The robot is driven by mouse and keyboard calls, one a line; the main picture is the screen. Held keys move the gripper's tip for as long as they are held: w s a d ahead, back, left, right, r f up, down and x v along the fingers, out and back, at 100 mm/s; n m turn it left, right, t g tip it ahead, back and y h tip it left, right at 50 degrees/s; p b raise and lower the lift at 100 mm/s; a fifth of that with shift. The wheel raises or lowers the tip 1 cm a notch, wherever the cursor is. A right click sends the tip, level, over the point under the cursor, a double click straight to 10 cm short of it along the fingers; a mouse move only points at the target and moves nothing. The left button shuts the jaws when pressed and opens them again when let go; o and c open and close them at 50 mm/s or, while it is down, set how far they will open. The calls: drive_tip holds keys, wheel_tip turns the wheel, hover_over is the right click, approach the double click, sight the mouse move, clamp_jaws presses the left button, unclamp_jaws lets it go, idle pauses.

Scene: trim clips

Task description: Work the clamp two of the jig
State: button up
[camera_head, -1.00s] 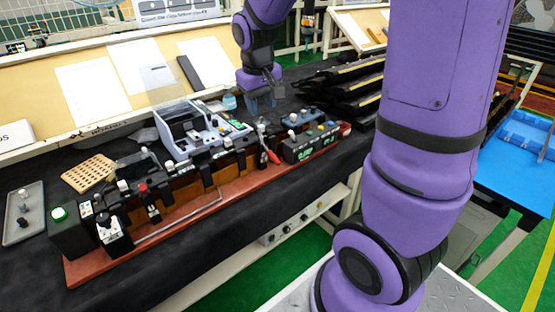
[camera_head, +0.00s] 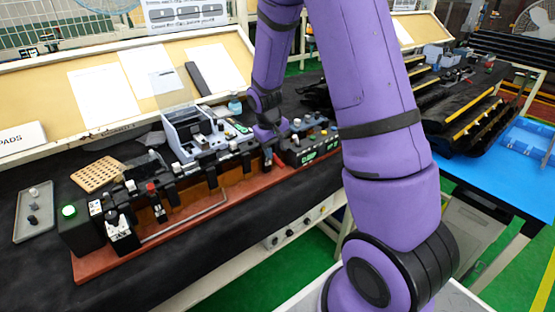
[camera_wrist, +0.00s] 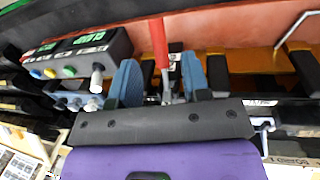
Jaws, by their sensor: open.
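The jig is a long dark fixture on a red-brown base (camera_head: 100,267), with black clamps along it. My gripper (camera_head: 268,140) is over the right part of the jig, beside the display box. In the wrist view my gripper (camera_wrist: 160,85) is open, with a blue finger on each side of a clamp's red handle (camera_wrist: 159,42). The handle stands between the fingers, with gaps visible on both sides.
A display box (camera_head: 306,153) with green digits and knobs stands right of my gripper; it also shows in the wrist view (camera_wrist: 80,52). A grey housing (camera_head: 185,125) stands behind the jig. A green-button box (camera_head: 75,228) is at the left end. A perforated tan block (camera_head: 97,173) lies behind.

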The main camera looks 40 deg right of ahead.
sight(278, 159)
drive_tip(key=shift+d+f, duration=0.25)
drive_tip(key=shift+f, duration=0.85)
drive_tip(key=shift+d+f, duration=0.2)
drive_tip(key=shift+f, duration=0.9)
clamp_jaws()
